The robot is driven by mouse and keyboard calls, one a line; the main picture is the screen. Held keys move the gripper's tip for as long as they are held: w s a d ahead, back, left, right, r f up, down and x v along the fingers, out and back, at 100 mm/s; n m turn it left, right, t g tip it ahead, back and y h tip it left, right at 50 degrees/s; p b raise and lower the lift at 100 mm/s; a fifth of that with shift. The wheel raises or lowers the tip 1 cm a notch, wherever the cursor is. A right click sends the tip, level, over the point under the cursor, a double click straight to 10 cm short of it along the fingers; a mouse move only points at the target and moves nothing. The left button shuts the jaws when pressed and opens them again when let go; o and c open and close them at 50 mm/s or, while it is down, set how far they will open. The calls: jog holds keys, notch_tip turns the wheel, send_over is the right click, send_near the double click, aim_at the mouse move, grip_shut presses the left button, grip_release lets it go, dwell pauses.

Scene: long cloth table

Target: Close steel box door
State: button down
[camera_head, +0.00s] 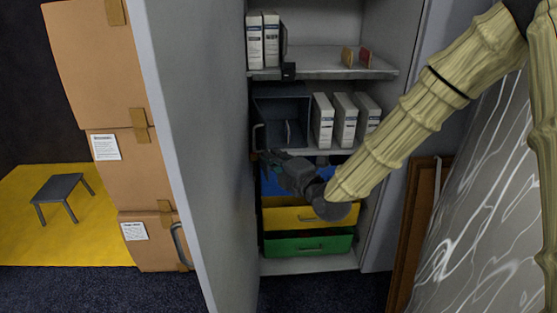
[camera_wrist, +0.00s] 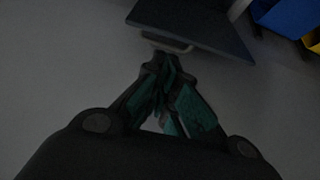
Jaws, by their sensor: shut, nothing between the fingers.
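The dark grey steel box (camera_head: 284,103) stands on the middle shelf of the cabinet, left of the white binders, and I see into it from the front. A pale handle (camera_head: 258,137) shows at its lower left, apparently on its open door, seen nearly edge-on. In the wrist view a dark panel (camera_wrist: 200,20), apparently this door, carries a handle (camera_wrist: 165,42). My gripper (camera_head: 267,158) is below the box's front left corner. Its teal-padded fingers (camera_wrist: 166,65) are shut and empty, just short of the handle; I cannot tell whether they touch.
The tall grey cabinet door (camera_head: 205,130) stands open at the left. White binders (camera_head: 345,118) fill the shelf right of the box. Blue, yellow (camera_head: 285,218) and green drawers (camera_head: 308,244) lie below. Cardboard boxes (camera_head: 105,90) are stacked outside, left.

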aim_at(255, 139)
jog(key=x, duration=0.6)
jog(key=shift+w, duration=0.15)
jog(key=shift+a, duration=0.2)
jog(key=shift+d, duration=0.1)
